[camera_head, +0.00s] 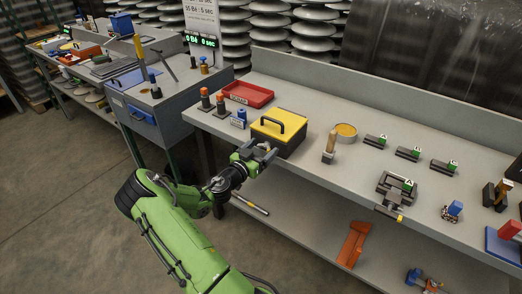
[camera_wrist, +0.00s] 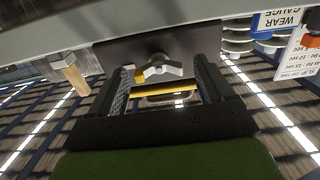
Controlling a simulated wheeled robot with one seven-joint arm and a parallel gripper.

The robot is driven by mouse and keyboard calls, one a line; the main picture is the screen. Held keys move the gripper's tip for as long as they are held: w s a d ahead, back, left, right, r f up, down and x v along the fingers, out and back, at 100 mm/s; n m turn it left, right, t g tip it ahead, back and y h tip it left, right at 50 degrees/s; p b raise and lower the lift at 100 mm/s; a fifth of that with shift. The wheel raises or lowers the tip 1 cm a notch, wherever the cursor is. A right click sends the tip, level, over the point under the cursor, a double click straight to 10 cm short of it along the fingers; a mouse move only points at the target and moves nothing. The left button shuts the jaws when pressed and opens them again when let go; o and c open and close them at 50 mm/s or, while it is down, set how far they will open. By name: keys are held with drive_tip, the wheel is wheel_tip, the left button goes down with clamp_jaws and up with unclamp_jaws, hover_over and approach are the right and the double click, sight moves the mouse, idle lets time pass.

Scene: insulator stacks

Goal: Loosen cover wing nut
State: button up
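A dark box with a yellow cover (camera_head: 270,128) and a black handle sits near the front edge of the bench. A silver wing nut (camera_wrist: 160,71) shows on the box's dark front face (camera_wrist: 175,50) in the wrist view, with a small yellow piece at its left. My gripper (camera_head: 262,152) is at the front of the box. In the wrist view its two fingers (camera_wrist: 160,80) stand apart on either side of the wing nut, with gaps visible. The wing nut is not discernible in the head view.
A lower shelf holds an orange bracket (camera_head: 353,244).

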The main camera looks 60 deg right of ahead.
drive_tip(key=c, duration=1)
drive_tip(key=n, duration=0.4)
drive_tip(key=shift+w+n, duration=0.1)
drive_tip(key=shift+n, duration=0.3)
drive_tip(key=n, duration=0.4)
drive_tip(key=shift+n, duration=0.3)
drive_tip(key=n+p, duration=0.2)
drive_tip(key=n, duration=0.2)
drive_tip(key=shift+w+f, duration=0.1)
drive_tip(key=n+p, duration=0.2)
drive_tip(key=n, duration=0.3)
drive_tip(key=shift+f, duration=0.15)
drive_tip(key=shift+n, duration=0.3)
